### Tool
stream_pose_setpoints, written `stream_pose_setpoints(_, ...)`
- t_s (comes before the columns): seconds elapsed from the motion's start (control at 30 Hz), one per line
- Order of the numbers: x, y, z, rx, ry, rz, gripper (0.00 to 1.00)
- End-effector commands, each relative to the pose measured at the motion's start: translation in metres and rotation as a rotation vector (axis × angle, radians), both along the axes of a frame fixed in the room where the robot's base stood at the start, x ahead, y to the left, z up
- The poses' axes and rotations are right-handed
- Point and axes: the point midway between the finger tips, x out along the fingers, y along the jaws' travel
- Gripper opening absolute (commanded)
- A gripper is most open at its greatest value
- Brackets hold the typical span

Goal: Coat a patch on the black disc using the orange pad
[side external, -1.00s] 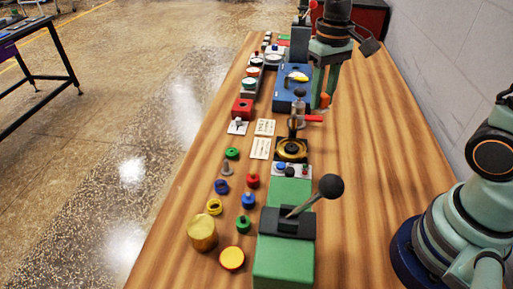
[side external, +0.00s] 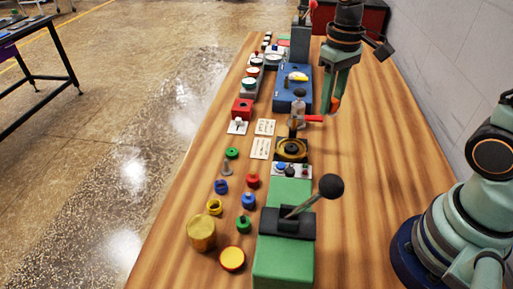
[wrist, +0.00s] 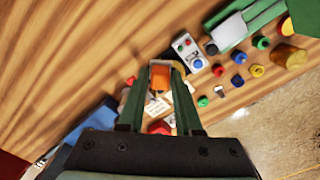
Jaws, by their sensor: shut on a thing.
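My gripper (side external: 332,107) points down over the bare wood to the right of the blue block. It is shut on the orange pad (side external: 335,103). In the wrist view the pad (wrist: 160,76) shows between the two green fingertips (wrist: 158,69). A round brass-coloured ring on a black base (side external: 291,148) stands nearer the camera, left of my gripper. Its centre looks dark, but I cannot tell whether that is the black disc. My gripper is apart from it.
A blue block (side external: 288,98) with a yellow dial and a red-handled fixture (side external: 313,118) stand close left of my gripper. A green lever unit (side external: 285,260), button box (side external: 292,171), white cards (side external: 260,148) and coloured knobs lie nearer. The table's right strip is clear.

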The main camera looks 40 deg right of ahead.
Motion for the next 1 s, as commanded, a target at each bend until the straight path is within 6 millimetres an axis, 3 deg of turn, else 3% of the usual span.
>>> stream_pose_setpoints(0.17,0.007,0.032,-0.008,0.0,0.003,-0.064,0.0)
stream_pose_setpoints(0.47,0.007,0.137,-0.036,-0.002,0.003,-0.307,0.0)
stream_pose_setpoints(0.8,-0.035,0.255,-0.072,-0.003,0.002,-0.595,0.0)
stream_pose_setpoints(1.0,-0.063,0.296,-0.087,-0.001,0.0,-0.714,0.0)
